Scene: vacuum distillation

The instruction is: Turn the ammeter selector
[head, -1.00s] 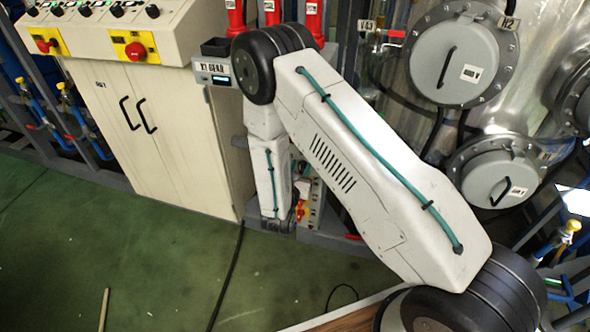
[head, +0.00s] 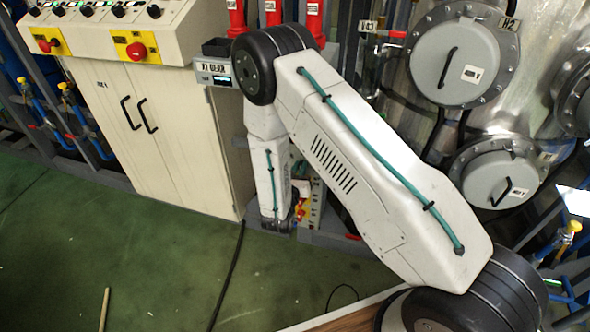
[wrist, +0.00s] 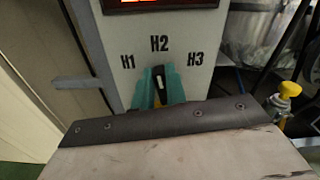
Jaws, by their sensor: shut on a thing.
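The ammeter selector (wrist: 157,97) is a small dark knob on a pale panel in the wrist view, below the labels H1, H2 and H3. My gripper (wrist: 158,84) has teal fingertips on both sides of the knob and is shut on it. The knob appears to point up, roughly towards H2, but the fingers hide much of it. A dark bar on my wrist hides the panel's lower part. In the head view my arm covers the selector and my gripper.
A lit red-orange display (wrist: 165,3) sits above the labels. A grey bar (wrist: 83,82) juts out at the left. A yellow-topped valve (wrist: 288,91) stands at the right.

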